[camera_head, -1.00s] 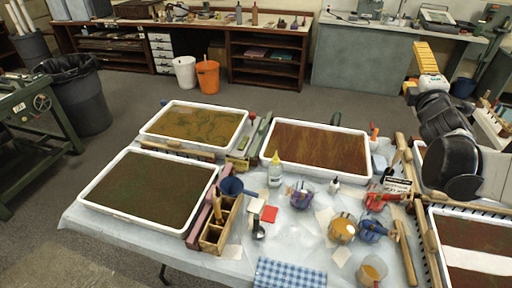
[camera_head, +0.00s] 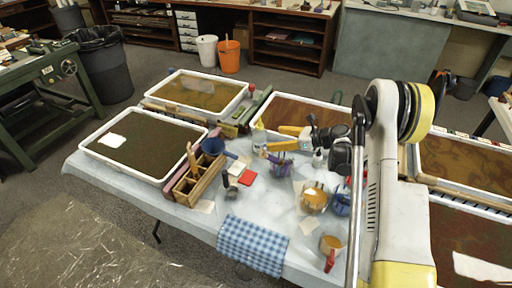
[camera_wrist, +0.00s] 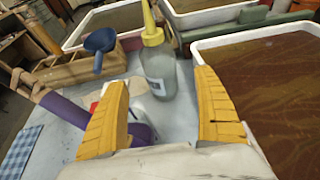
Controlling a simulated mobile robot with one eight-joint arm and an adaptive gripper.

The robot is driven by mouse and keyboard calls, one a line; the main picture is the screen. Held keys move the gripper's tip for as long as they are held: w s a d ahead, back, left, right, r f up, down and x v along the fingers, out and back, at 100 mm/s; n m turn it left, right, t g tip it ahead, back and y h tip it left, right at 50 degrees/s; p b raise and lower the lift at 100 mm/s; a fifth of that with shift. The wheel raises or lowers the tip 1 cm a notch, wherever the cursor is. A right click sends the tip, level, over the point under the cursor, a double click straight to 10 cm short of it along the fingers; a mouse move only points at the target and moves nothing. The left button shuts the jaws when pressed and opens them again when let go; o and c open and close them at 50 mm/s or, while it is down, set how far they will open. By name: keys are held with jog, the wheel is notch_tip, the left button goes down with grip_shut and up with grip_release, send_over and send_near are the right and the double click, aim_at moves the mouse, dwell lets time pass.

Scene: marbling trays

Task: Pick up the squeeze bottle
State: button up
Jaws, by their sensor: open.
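The squeeze bottle (camera_head: 259,138) is clear with a yellow cap and nozzle. It stands upright on the covered table, just left of my gripper in the head view. My gripper (camera_head: 275,139) has yellow fingers and is open and empty, low over the table and pointing at the bottle. In the wrist view the bottle (camera_wrist: 160,72) shows between the two spread fingertips of my gripper (camera_wrist: 160,88), a little beyond them. I see no contact. The bottle's lower part is in view there.
A wooden caddy (camera_head: 187,190) and a blue scoop (camera_wrist: 100,41) lie left of the bottle. A purple cylinder (camera_wrist: 85,117) lies close by the left finger. A white-rimmed tray (camera_wrist: 198,52) is close by the right finger. Jars (camera_head: 314,200) stand in front.

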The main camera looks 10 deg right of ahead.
aim_at(265, 137)
jog(key=b+x, duration=0.1)
jog(key=x, duration=0.1)
jog(key=b+x, duration=0.1)
jog(key=x, duration=0.2)
jog(key=b+x, duration=0.1)
jog(key=x, duration=0.1)
jog(key=shift+w+a+r, duration=0.15)
jog(key=shift+w+a, duration=0.15)
jog(key=shift+a, duration=0.1)
jog(key=shift+r, duration=0.1)
jog(key=c, duration=0.9)
